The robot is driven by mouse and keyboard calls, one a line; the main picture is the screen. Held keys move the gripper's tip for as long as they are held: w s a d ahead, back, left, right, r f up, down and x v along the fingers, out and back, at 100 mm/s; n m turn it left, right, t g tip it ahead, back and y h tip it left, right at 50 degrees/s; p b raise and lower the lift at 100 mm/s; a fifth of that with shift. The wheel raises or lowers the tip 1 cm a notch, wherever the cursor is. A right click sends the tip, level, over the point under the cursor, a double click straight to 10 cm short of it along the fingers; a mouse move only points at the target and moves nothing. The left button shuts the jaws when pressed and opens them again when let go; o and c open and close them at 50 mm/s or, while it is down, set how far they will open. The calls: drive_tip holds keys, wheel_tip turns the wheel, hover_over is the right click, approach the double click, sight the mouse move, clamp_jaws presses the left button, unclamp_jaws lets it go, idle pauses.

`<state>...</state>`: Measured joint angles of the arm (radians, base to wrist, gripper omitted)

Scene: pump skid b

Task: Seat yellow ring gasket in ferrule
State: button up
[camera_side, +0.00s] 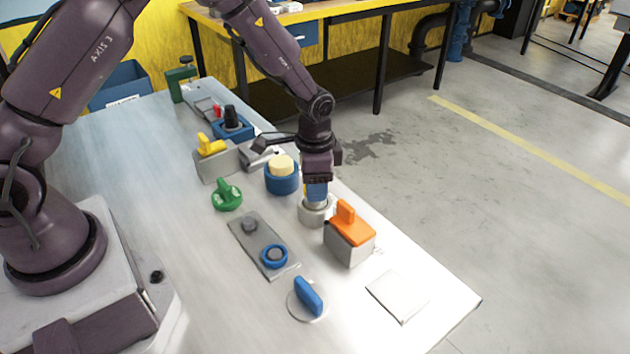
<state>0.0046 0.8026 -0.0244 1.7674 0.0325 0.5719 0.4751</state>
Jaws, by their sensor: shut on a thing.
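My gripper (316,190) points straight down near the table's right edge, over a short grey cylinder, which looks like the ferrule (314,214). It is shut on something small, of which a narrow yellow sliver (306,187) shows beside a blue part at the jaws. The yellow sliver looks like the ring gasket, but the jaws hide most of it. The held thing is at or just above the ferrule's top; I cannot tell if they touch or if the gasket is inside.
A grey block with an orange handle (349,237) stands close on the right. A blue round part with a cream top (281,175) is close on the left. A green knob (227,195), a grey plate with a blue ring (274,256) and a blue handle (309,296) lie nearer.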

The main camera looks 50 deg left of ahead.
drive_tip(key=shift+f, duration=1.1)
drive_tip(key=o, duration=1.1)
drive_tip(key=shift+r, duration=0.1)
wheel_tip(320, 180, up, 13)
drive_tip(key=shift+f, duration=0.1)
